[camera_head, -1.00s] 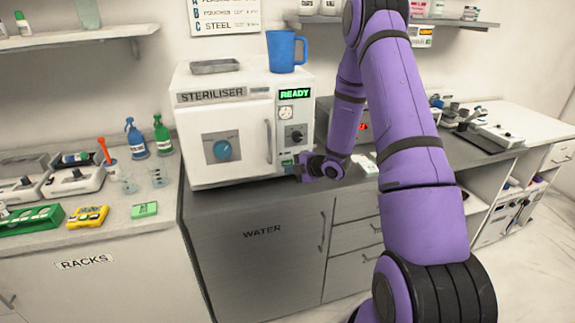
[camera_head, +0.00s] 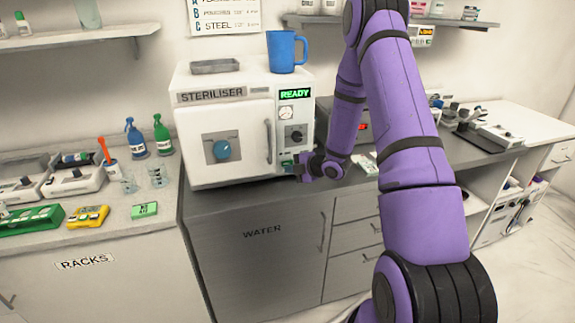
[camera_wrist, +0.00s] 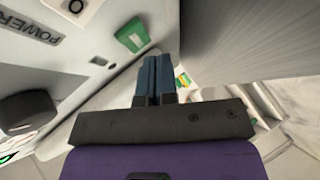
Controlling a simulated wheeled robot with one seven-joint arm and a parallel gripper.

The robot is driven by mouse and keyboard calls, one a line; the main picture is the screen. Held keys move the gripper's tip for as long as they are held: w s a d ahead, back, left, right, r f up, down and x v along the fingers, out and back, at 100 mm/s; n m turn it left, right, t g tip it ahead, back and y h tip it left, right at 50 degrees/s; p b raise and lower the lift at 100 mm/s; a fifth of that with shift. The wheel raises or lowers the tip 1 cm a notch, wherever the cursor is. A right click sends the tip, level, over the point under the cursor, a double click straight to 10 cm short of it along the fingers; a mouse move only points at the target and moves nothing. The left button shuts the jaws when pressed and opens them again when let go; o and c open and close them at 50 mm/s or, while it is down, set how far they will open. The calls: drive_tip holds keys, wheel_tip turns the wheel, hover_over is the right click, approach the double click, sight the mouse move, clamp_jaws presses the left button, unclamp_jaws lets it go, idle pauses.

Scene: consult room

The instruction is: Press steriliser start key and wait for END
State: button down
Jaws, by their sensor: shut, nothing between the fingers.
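The white steriliser (camera_head: 255,150) stands on the grey counter with its door closed. Its display (camera_head: 295,94) reads READY in green. A dial and a dark knob (camera_head: 295,134) sit below the display. A green key (camera_wrist: 133,35) shows on the panel in the wrist view, near a POWER label (camera_wrist: 35,30). My gripper (camera_head: 290,170) is at the lower right of the steriliser front. In the wrist view its fingers (camera_wrist: 155,75) are closed together and empty, just beside and below the green key. Whether they touch the panel I cannot tell.
A blue jug (camera_head: 284,52) and a metal tray (camera_head: 215,66) rest on top of the steriliser. A grey device with a red display (camera_head: 362,127) stands behind my arm. Spray bottles (camera_head: 136,138) and racks are on the left counter. The grey counter front (camera_head: 230,200) is clear.

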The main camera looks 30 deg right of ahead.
drive_tip(key=shift+w, duration=0.15)
drive_tip(key=shift+w+d, duration=0.15)
drive_tip(key=shift+w, duration=0.1)
drive_tip(key=shift+w, duration=0.35)
idle(1.0)
drive_tip(key=shift+s, duration=0.75)
drive_tip(key=shift+s, duration=0.1)
drive_tip(key=shift+s+a, duration=0.3)
drive_tip(key=shift+s, duration=0.45)
drive_tip(key=shift+s+a, duration=0.25)
drive_tip(key=shift+s, duration=0.55)
drive_tip(key=shift+s+a, duration=0.3)
drive_tip(key=shift+s, duration=0.45)
